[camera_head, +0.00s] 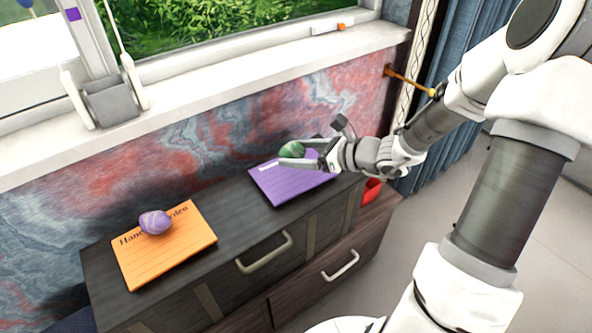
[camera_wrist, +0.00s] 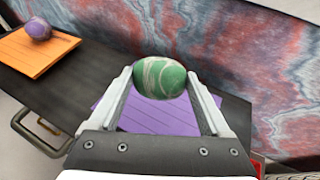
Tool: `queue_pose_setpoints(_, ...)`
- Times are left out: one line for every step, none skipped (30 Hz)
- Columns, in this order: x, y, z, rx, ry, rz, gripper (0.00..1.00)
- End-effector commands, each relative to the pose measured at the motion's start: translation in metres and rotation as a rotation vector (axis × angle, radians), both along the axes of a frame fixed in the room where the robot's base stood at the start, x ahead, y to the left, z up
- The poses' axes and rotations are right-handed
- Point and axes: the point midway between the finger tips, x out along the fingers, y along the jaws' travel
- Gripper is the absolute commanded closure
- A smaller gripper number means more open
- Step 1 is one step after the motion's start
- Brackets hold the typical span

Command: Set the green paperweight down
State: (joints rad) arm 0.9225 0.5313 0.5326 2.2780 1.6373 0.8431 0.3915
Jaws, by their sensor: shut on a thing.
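The green paperweight (camera_head: 292,149) is a rounded, marbled stone with pale streaks. It sits between the fingertips of my gripper (camera_head: 300,157), which is shut on it. The wrist view shows the green paperweight (camera_wrist: 160,77) gripped from both sides by my gripper (camera_wrist: 161,80). Behind and below it is a purple card (camera_head: 290,184) with lines, lying on the dark cabinet top; the card also shows in the wrist view (camera_wrist: 152,120). I cannot tell how high the paperweight is above the card.
A purple marbled paperweight (camera_head: 155,222) rests on an orange lined card (camera_head: 170,252) at the left of the dark cabinet top (camera_head: 232,219). A marbled wall (camera_head: 225,135) and a window sill (camera_head: 200,85) stand behind. The cabinet top between the cards is clear.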

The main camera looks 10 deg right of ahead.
Motion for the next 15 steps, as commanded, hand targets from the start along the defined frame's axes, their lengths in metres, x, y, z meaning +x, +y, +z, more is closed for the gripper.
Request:
queue_pose_setpoints(0.007, 0.001, -0.005, 0.001, -0.001, 0.000, 0.88)
queue_pose_setpoints(0.009, 0.001, -0.006, 0.001, -0.001, 0.000, 0.88)
queue_pose_setpoints(0.012, 0.002, -0.008, 0.001, -0.001, 0.000, 0.88)
queue_pose_setpoints(0.013, 0.002, -0.008, 0.000, -0.001, -0.001, 0.88)
queue_pose_setpoints(0.014, 0.002, -0.009, 0.001, 0.000, -0.001, 0.88)
queue_pose_setpoints(0.015, 0.002, -0.011, 0.001, 0.000, -0.001, 0.88)
queue_pose_setpoints(0.015, 0.002, -0.014, 0.002, 0.000, -0.002, 0.88)
queue_pose_setpoints(0.015, 0.002, -0.017, 0.002, 0.000, -0.002, 0.88)
queue_pose_setpoints(0.015, 0.002, -0.023, 0.002, 0.001, -0.002, 0.88)
queue_pose_setpoints(0.015, 0.002, -0.028, 0.003, 0.002, -0.002, 0.88)
queue_pose_setpoints(0.015, 0.002, -0.033, 0.004, 0.001, -0.002, 0.88)
queue_pose_setpoints(0.015, 0.002, -0.040, 0.004, 0.001, -0.002, 0.88)
queue_pose_setpoints(0.014, 0.002, -0.044, 0.004, 0.001, -0.002, 0.88)
queue_pose_setpoints(0.014, 0.002, -0.047, 0.003, 0.000, -0.001, 0.88)
queue_pose_setpoints(0.014, 0.002, -0.049, 0.003, 0.000, -0.001, 0.88)
